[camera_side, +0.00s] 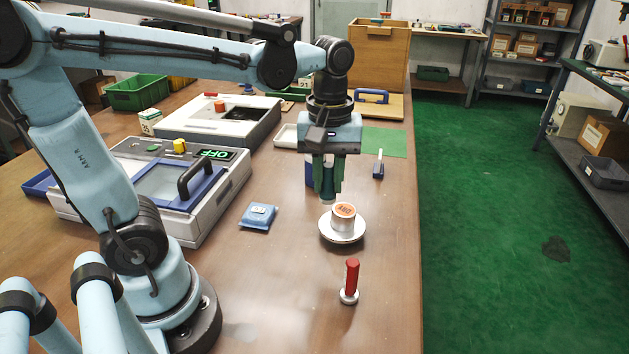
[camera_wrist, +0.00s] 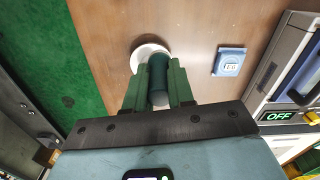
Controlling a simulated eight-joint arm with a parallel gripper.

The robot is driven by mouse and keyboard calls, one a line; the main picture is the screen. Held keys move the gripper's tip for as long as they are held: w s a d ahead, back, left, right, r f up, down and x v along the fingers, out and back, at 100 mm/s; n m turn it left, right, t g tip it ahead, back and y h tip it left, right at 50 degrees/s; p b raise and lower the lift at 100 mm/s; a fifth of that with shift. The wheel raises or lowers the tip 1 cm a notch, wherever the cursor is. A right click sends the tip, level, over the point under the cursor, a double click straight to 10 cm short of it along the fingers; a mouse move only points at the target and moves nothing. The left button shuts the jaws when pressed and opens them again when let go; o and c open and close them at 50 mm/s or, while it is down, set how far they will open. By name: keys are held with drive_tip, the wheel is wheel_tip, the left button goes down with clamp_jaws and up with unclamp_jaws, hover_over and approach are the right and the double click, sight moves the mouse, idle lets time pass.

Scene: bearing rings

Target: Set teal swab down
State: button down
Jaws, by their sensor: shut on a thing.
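My gripper (camera_side: 328,190) points down above the wooden table, with its green fingers shut on the teal swab (camera_side: 328,181). In the wrist view, the swab (camera_wrist: 158,72) is a dark teal cylinder between the two fingers (camera_wrist: 158,90). In the side view it hangs upright, just above and behind a white cup with an orange label (camera_side: 344,212) on a round pale saucer (camera_side: 342,236). The wrist view shows part of the saucer (camera_wrist: 139,55) beyond the swab, which hides the rest.
A red-handled stamp-like tool (camera_side: 351,281) stands in front of the saucer. A blue packet (camera_side: 258,216) lies to the left, beside a grey machine with an OFF display (camera_side: 215,154). Bare table surrounds the saucer.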

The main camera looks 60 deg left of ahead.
drive_tip(key=w+a+f+n, duration=0.1)
drive_tip(key=w+a+n, duration=0.25)
drive_tip(key=a, duration=0.65)
drive_tip(key=w+a+f+n, duration=0.25)
drive_tip(key=a+n, duration=0.25)
drive_tip(key=a, duration=0.4)
drive_tip(key=shift+n, duration=0.35)
drive_tip(key=a+f, duration=0.2)
drive_tip(key=a, duration=0.2)
drive_tip(key=s+a+f, duration=0.1)
drive_tip(key=a+f, duration=0.1)
drive_tip(key=a, duration=0.2)
drive_tip(key=s+a+f, duration=0.1)
drive_tip(key=a, duration=0.3)
drive_tip(key=shift+s+f, duration=0.15)
drive_tip(key=shift+f, duration=0.25)
drive_tip(key=shift+s+a+f, duration=0.1)
drive_tip(key=shift+a+f, duration=0.3)
drive_tip(key=shift+a, duration=0.05)
drive_tip(key=shift+f, duration=1.9)
drive_tip(key=shift+f, duration=0.15)
drive_tip(key=c, duration=1)
unclamp_jaws()
